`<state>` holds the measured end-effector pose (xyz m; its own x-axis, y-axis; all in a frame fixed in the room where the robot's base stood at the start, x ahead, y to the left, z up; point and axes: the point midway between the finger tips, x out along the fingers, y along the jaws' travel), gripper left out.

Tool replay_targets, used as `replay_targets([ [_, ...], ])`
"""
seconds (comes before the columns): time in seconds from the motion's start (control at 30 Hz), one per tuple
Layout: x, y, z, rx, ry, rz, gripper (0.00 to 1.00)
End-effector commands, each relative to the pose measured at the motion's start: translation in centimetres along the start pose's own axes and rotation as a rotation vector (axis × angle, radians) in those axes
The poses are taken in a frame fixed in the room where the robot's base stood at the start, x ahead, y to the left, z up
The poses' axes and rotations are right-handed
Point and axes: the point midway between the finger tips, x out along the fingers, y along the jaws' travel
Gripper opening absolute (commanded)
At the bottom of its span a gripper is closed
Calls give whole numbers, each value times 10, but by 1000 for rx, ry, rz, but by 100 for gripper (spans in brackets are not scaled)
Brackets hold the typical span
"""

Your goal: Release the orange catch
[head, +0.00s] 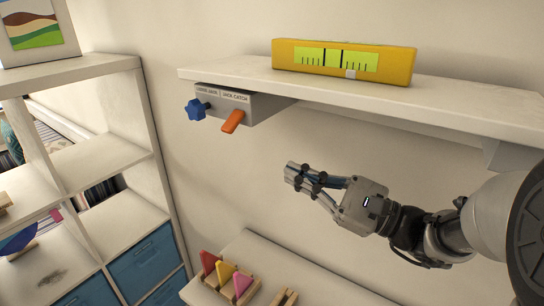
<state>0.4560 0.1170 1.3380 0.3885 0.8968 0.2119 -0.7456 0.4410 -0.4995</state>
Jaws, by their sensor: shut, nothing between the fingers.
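The orange catch (232,121) is a short lever on the front of a grey box (266,107) fixed under the white shelf. It slants down and to the left. A blue star-shaped knob (196,109) sits on the same box to its left. My gripper (290,173) is shut and empty. In the picture it is below and to the right of the catch, apart from it, with its fingers pointing left.
A yellow level (343,62) with a green scale lies on the white shelf (450,100). Below, a pale surface (262,249) holds a wooden rack with coloured triangles (228,275). A white cube shelf (128,215) with blue bins stands at left. The wall space around my gripper is clear.

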Motion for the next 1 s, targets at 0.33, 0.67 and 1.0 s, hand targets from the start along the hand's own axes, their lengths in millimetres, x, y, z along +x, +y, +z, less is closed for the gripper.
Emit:
replay_targets([
  [0.33, 70, 1, 2, 1, -3, 8, 0],
  [0.67, 101, -1, 31, -1, 1, 2, 0],
  [1.0, 102, 1, 39, 0, 1, 1, 0],
])
